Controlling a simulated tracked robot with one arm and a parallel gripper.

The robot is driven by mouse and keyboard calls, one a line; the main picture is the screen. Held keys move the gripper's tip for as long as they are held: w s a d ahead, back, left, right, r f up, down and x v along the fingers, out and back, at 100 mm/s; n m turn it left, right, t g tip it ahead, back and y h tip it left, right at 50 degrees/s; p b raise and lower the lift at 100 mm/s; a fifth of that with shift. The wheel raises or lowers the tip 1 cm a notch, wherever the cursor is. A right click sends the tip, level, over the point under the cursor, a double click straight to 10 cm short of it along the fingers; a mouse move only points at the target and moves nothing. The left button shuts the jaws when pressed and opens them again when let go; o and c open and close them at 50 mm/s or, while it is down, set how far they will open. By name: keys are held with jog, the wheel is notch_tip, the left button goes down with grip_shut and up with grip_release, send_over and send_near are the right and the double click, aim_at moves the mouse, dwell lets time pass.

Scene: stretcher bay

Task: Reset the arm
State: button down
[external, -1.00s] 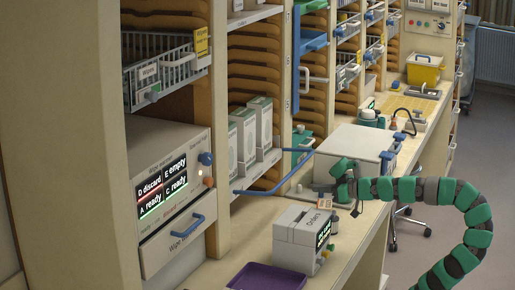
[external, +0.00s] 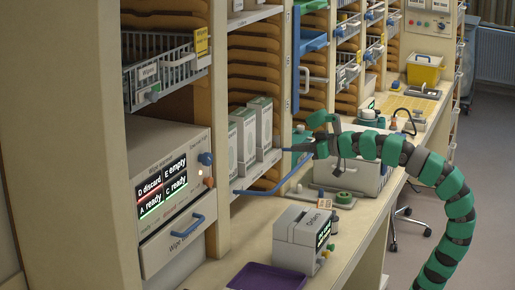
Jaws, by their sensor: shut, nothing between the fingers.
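My green and black segmented arm rises from the lower right of the external view and bends left over the counter (external: 355,228). My gripper (external: 288,150) is at its left end, in front of the shelving and above the counter. Its thin dark fingers point left and are together, with nothing held. The arm's front part hides some of the white box (external: 358,178) behind it.
An Orders printer (external: 296,236) and a purple tray (external: 265,277) stand at the counter's front. A small green round item (external: 344,198) lies behind the printer. Boxes (external: 260,125) fill the left shelf. A yellow bin (external: 424,70) is at the back. The right floor is open.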

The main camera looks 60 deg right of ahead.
notch_tip(320, 180, up, 14)
jog(key=a+p, duration=0.1)
jog(key=p, duration=1.2)
jog(key=shift+a+r, duration=0.25)
jog(key=shift+a, duration=0.05)
jog(key=shift+c, duration=0.9)
grip_release()
jog(key=shift+o, duration=0.9)
jog(key=shift+w+a+p, duration=0.15)
jog(key=shift+a+p, duration=0.05)
jog(key=shift+p, duration=0.15)
jog(key=w+a+f+g+y+p, duration=0.1)
jog(key=w+a+f+g+p, duration=0.3)
jog(key=a, duration=0.5)
jog(key=w+a+f+g+y+p, duration=0.25)
jog(key=a+f+p, duration=0.35)
jog(key=a, duration=0.3)
jog(key=s+a+f+g+h+p, duration=0.1)
jog(key=s+a+f+g+p, duration=0.1)
jog(key=s+a+f+p, duration=0.4)
jog(key=s+a+f+g+h+p, duration=0.1)
jog(key=s+a+f+g, duration=0.1)
jog(key=a+f, duration=0.35)
jog(key=s+a+f+g+h+p, duration=0.1)
jog(key=s+a+f+g+p, duration=0.25)
jog(key=a, duration=0.45)
notch_tip(320, 180, down, 9)
jog(key=w+t, duration=0.1)
jog(key=w, duration=0.1)
jog(key=shift+a, duration=0.15)
